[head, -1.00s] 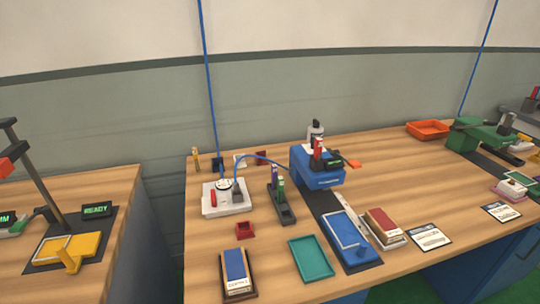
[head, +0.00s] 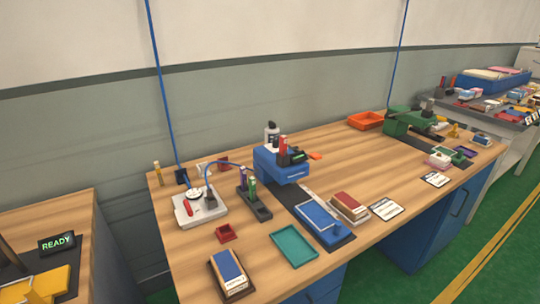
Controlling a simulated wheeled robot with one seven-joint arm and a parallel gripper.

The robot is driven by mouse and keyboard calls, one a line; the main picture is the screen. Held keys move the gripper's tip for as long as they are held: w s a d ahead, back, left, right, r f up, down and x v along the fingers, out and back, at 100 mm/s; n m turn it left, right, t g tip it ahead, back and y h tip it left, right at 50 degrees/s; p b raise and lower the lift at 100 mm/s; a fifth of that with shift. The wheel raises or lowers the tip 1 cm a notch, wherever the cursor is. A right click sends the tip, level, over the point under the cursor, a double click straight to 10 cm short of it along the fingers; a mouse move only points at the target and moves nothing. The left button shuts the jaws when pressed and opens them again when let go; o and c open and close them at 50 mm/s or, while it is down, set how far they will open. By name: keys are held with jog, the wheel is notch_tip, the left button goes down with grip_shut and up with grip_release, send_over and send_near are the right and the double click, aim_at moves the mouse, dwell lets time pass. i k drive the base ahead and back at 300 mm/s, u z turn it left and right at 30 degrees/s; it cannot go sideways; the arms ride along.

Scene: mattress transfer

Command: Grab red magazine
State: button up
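A slim red upright piece (head: 283,146), which looks like the red magazine, stands at the top of the blue machine (head: 280,172) on the wooden bench. A dark rack (head: 263,213) to its left holds a purple upright piece (head: 242,175) and a green one (head: 252,189). A red-topped block (head: 349,203) lies flat to the right of the blue tray. My gripper is out of view, so its state does not show.
The wooden bench (head: 330,148) also bears a teal tray (head: 294,246), a blue-topped stack (head: 229,270), a small red bin (head: 226,233) and a white device (head: 200,210). An orange tray (head: 366,121) and green machine (head: 408,122) stand farther right. Green floor (head: 420,270) is open at front right.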

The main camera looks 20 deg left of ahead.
aim_at(282, 140)
jog(key=u, duration=0.05)
jog(key=i, duration=1)
jog(key=z, duration=0.05)
